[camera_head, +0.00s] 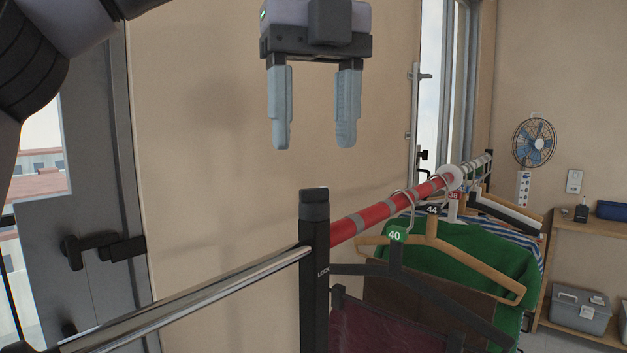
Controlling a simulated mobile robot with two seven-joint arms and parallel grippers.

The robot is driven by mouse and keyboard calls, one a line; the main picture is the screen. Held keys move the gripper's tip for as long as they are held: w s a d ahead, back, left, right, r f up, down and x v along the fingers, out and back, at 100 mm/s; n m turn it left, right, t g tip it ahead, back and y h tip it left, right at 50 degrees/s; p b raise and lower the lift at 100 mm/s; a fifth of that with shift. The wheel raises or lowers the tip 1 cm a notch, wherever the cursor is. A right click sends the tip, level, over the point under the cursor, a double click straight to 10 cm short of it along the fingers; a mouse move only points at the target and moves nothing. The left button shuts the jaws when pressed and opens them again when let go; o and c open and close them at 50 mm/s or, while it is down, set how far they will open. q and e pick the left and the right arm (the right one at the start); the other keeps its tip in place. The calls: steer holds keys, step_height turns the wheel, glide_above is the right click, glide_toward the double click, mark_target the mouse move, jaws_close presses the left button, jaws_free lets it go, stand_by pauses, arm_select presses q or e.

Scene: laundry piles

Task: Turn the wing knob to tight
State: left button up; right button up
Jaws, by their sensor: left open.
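My left gripper (314,146) hangs in the upper middle, its two pale blue-grey fingers pointing down. It is open and empty, with bare wall showing between the fingers. Below it in the picture stands a black upright post (315,255) with a dark cap, where a chrome rail (200,296) and a red-and-grey banded rail (375,215) meet. I cannot clearly make out a wing knob; a small dark part (338,293) beside the post is too unclear to name. My right gripper is not in view.
Hangers with number tags and a green garment (470,255) hang from the banded rail at the right. A grey door (95,215) with a handle stands at the left. A fan (534,142) and a wooden shelf (570,231) are far right. The wall around the gripper is bare.

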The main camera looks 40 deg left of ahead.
mark_target(315, 188)
arm_select(q)
steer(key=shift+f, duration=3.25)
steer(key=c, duration=1.1)
